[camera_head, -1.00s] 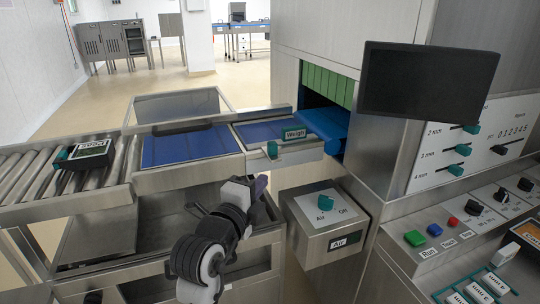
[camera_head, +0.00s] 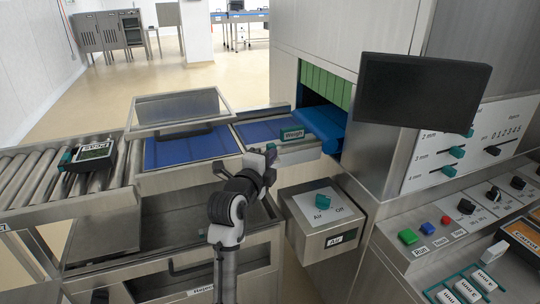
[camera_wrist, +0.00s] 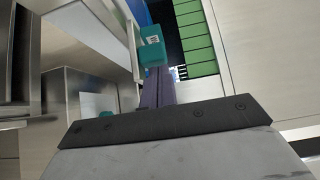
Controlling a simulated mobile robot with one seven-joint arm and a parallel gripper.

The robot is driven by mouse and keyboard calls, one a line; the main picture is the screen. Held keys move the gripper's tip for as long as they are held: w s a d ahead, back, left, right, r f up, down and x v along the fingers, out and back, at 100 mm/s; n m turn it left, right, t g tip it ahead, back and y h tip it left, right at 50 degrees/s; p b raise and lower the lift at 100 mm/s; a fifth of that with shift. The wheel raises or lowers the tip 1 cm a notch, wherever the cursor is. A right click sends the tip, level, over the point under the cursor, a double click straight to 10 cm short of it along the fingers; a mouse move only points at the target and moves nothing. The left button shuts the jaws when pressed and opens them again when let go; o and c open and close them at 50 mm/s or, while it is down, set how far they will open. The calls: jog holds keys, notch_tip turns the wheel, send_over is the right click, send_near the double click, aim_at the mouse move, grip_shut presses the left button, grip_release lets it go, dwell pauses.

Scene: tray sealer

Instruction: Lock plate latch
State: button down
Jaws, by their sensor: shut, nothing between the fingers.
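The plate latch appears as a small teal handle (camera_head: 271,147) at the front of the steel weigh plate (camera_head: 301,154), beside the teal "Weigh" sign (camera_head: 292,134). My gripper (camera_head: 264,157) is at the handle and partly covers it, so I cannot tell whether they touch. In the wrist view, the purple fingers (camera_wrist: 155,92) are shut with nothing between them. A teal block with a small pale label (camera_wrist: 152,45) is just beyond their tips. I cannot tell whether it is the handle or the sign.
The air box (camera_head: 327,222) with its teal knob stands right of my arm. A black screen (camera_head: 422,86) overhangs the control panel at right. A framed clear cover (camera_head: 179,110) is behind the blue belt. A labelled tray (camera_head: 88,155) lies on the rollers at left.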

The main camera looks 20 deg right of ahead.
aim_at(267, 149)
jog(key=w+b, duration=0.2)
jog(key=w, duration=0.2)
jog(key=shift+f+b, duration=0.15)
jog(key=shift+b, duration=0.15)
jog(key=shift+w+a+r, duration=0.15)
jog(key=shift+w+r, duration=0.1)
jog(key=shift+r, duration=0.05)
